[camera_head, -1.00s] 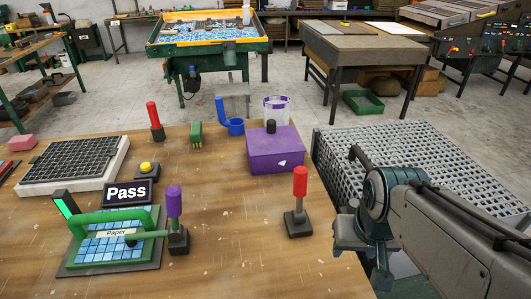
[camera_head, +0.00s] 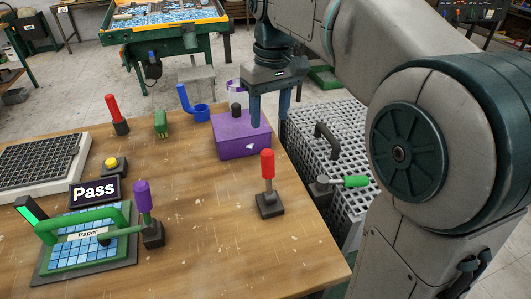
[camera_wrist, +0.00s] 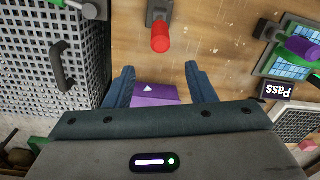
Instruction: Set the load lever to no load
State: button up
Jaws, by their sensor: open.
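No label marks a load lever, so I cannot tell which one it is. A red-handled lever (camera_head: 267,165) stands upright on a black base near the table's right edge; its red knob (camera_wrist: 160,38) shows in the wrist view. A lever with a green handle (camera_head: 354,181) sticks out sideways by the grey mesh crate (camera_head: 292,155). My gripper (camera_head: 270,112) is open and empty, pointing down by the purple box (camera_head: 236,143). Its fingers (camera_wrist: 160,82) are apart in the wrist view.
A green frame (camera_head: 90,236) over blue tiles, with a Pass sign (camera_head: 94,191), is at the left front. The wooden table is clear around the near red lever.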

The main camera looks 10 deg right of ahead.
aim_at(266, 160)
jog(key=f, duration=1.3)
jog(key=shift+a+f+b, duration=0.3)
jog(key=shift+a, duration=0.05)
